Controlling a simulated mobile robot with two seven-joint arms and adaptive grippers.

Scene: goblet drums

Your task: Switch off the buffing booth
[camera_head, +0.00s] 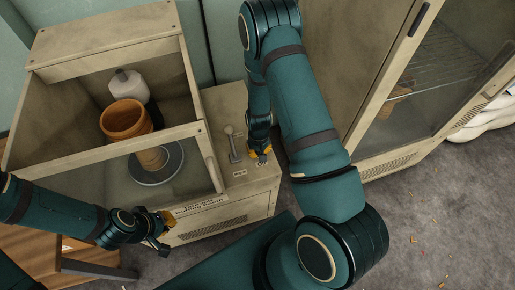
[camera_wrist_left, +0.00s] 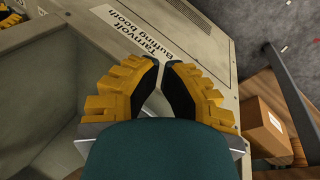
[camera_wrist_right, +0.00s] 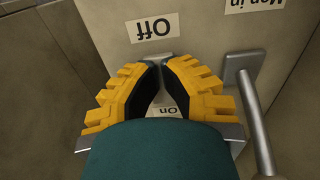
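The buffing booth (camera_head: 110,50) is a beige cabinet at the left of the head view, named by a label (camera_wrist_left: 155,35) in the left wrist view. On its control top (camera_head: 225,105), the right wrist view shows an "Off" label (camera_wrist_right: 153,29) beyond my right fingertips and an "On" label (camera_wrist_right: 169,109) between the fingers. My right gripper (camera_head: 262,155) is shut, its tips at a small pale part (camera_wrist_right: 178,59) between the labels; the switch is mostly hidden, and contact is unclear. My left gripper (camera_head: 166,226) looks shut and empty near the booth's front.
A grey lever (camera_head: 232,145) stands beside my right gripper, near a "Mop in" label (camera_wrist_right: 247,4). An orange-brown goblet drum (camera_head: 126,119) sits inside the booth above a grey disc (camera_head: 148,182). A tall glass-doored cabinet (camera_head: 340,60) stands right. A cardboard box (camera_wrist_left: 265,125) is lower right.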

